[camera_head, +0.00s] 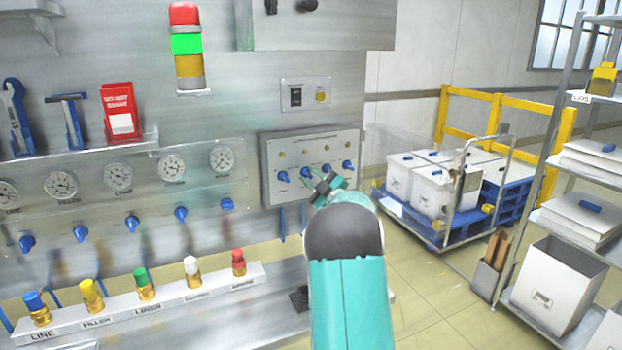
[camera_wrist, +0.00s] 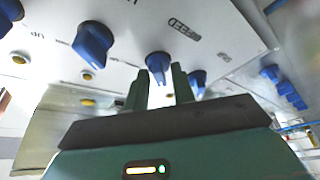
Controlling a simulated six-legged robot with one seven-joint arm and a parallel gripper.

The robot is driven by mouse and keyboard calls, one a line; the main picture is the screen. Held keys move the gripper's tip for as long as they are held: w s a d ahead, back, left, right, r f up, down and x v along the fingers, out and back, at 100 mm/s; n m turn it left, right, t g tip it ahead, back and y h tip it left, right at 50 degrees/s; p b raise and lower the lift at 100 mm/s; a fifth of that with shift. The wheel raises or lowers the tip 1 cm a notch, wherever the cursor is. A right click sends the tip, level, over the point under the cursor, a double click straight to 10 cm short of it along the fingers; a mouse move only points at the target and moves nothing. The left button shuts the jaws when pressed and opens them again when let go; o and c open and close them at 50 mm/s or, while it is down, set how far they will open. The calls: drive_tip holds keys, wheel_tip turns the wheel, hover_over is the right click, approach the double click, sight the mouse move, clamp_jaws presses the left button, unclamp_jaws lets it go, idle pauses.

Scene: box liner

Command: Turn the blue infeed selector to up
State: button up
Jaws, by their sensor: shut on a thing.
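In the wrist view, a blue selector knob (camera_wrist: 158,62) sits between the two fingertips of my gripper (camera_wrist: 161,82), which is shut on it. The knob's narrow end points down in that picture, between the fingers. A label ending in "FEED" (camera_wrist: 184,29) is printed beside it. In the head view, my gripper (camera_head: 326,186) reaches the grey control panel (camera_head: 312,143) at its lower row of blue knobs. The fingers and wrist there hide part of the row, so the held knob's pointing direction is unclear in that view.
Other blue knobs (camera_wrist: 93,42) stand close on both sides of the held one, one (camera_wrist: 197,79) very near a finger. A rail with coloured knobs (camera_head: 145,289) runs lower left. A cart with white boxes (camera_head: 420,180) and a shelf rack (camera_head: 545,150) stand right.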

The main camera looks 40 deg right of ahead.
drive_tip(key=o, duration=0.7)
drive_tip(key=shift+c, duration=0.2)
drive_tip(key=shift+s, duration=0.1)
drive_tip(key=v, duration=1.3)
drive_tip(key=shift+s+f, duration=0.2)
drive_tip(key=shift+s, duration=0.05)
